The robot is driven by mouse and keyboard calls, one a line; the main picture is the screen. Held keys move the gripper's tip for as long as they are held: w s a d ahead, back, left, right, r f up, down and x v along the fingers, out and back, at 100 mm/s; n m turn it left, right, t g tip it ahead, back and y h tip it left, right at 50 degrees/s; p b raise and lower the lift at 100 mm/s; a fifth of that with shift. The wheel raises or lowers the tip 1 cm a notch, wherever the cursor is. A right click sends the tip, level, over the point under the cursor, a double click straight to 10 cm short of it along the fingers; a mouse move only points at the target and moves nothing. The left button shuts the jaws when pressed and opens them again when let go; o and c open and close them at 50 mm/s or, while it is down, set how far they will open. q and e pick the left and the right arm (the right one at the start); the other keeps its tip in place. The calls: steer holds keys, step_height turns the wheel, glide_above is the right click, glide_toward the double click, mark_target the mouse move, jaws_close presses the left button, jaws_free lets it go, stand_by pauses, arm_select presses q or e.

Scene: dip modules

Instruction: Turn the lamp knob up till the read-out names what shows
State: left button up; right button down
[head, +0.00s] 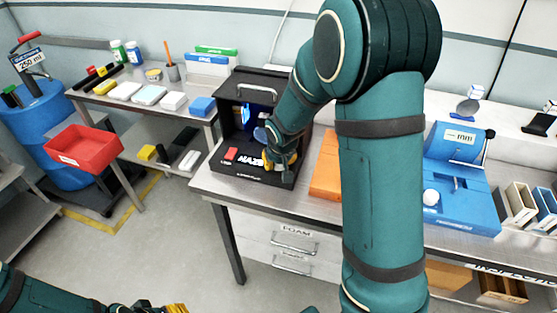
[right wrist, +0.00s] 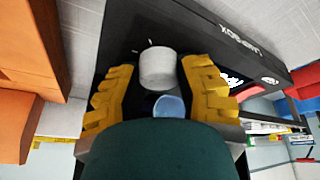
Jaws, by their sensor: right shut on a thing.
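The black lamp box (head: 222,133) stands on the steel bench, with a blue-lit opening (head: 259,108) in which I cannot make out the contents clearly. On its front, the white-lettered read-out (head: 250,161) seems to read "HAZE", its right end close to my gripper. The pale grey round lamp knob (right wrist: 157,68) sits between the yellow fingers of my right gripper (right wrist: 160,90), which is shut on it. My right gripper (head: 281,160) hides the knob in the head view. My left gripper (head: 160,308) is low at the bottom edge, partly cut off; its jaws are unclear.
A red button (head: 231,154) is left of the read-out. A pale blue round piece (right wrist: 168,106) is close by the right gripper. An orange block (head: 325,170) stands right of the box, and a blue device (head: 460,195) farther right. A side table (head: 140,107) holds several small items.

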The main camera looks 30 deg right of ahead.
steer(key=c, duration=0.6)
jaws_free()
steer(key=shift+f, duration=0.1)
steer(key=shift+o, duration=0.2)
steer(key=v, duration=1.2)
steer(key=shift+s, duration=0.1)
